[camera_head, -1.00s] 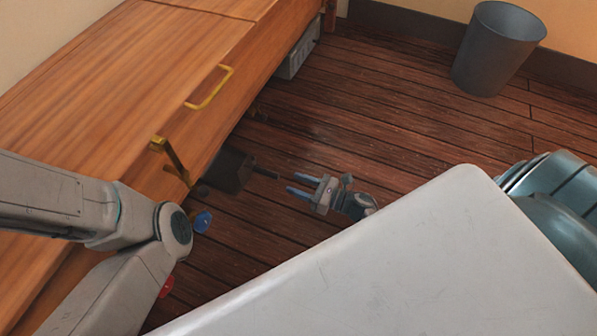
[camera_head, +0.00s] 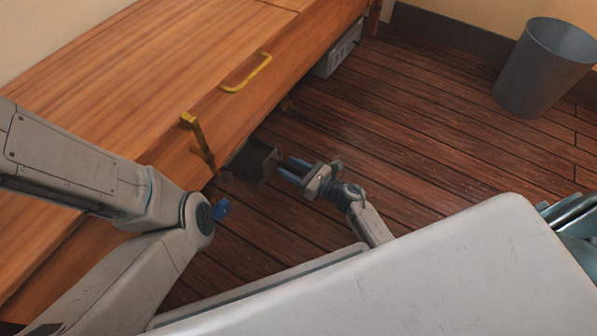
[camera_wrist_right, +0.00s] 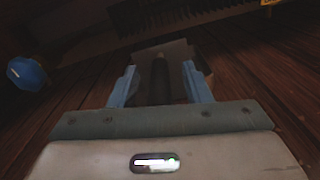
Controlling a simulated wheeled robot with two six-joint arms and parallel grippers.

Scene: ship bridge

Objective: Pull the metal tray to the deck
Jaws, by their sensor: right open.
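The dark metal tray (camera_head: 254,160) lies low at the desk's front edge, partly under the desk, in the head view. My right gripper (camera_head: 286,168) is low over the floor, open and pointing at the tray. In the right wrist view the tray's greyish face (camera_wrist_right: 178,50) is just ahead. A dark rod-like handle (camera_wrist_right: 160,78) shows between the open fingers (camera_wrist_right: 160,86); I cannot tell whether they touch it. My left arm crosses the left side of the head view, but its gripper is not visible.
The wooden desk (camera_head: 150,80) has yellow handles (camera_head: 247,73). A grey box (camera_head: 338,52) is under its far end, and a grey bin (camera_head: 545,68) stands at right. A small blue object (camera_head: 222,207) lies near the tray. The plank floor (camera_head: 420,130) is clear between.

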